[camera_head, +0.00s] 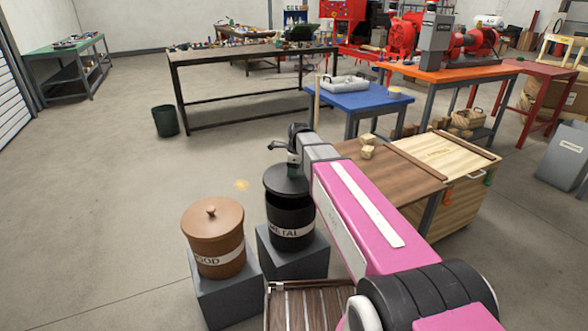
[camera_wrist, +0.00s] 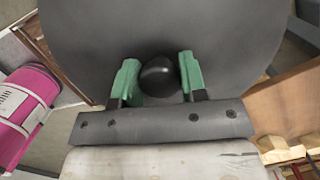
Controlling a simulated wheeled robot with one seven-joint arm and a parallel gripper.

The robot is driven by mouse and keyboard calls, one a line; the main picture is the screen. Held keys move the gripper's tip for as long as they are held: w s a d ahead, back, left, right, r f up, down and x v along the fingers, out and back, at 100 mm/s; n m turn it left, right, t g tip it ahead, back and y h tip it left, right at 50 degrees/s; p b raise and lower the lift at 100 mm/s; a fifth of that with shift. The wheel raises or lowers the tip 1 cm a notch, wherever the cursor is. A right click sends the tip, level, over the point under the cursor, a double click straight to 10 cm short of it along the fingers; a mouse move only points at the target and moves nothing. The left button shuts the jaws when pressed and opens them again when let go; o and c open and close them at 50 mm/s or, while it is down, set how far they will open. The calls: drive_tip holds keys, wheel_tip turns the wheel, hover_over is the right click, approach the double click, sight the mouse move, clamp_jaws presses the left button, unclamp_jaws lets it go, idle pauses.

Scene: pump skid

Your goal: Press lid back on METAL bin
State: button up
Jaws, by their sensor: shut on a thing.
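The black METAL bin (camera_head: 291,224) stands on a grey block, its white label facing me. Its dark round lid (camera_head: 286,181) is over the bin's mouth; I cannot tell whether it touches the rim all round. In the wrist view the lid (camera_wrist: 90,35) fills the upper middle, with its black knob (camera_wrist: 158,76) between the green fingers. My gripper (camera_head: 291,164) is above the lid, shut on the lid's knob; it also shows in the wrist view (camera_wrist: 157,82). The far side of the bin is hidden.
A slatted wooden crate (camera_head: 305,308) is in front. A wooden chest (camera_head: 448,160) is to the right, behind my pink arm. Floor on the left is clear.

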drive_tip(key=shift+a+f, duration=0.2)
drive_tip(key=shift+a, duration=0.05)
drive_tip(key=shift+f, duration=3.1)
drive_tip(key=shift+f, duration=0.15)
drive_tip(key=o, duration=1.5)
drive_tip(key=shift+o, duration=0.2)
drive_tip(key=shift+r, duration=3.55)
drive_tip(key=shift+c, duration=0.2)
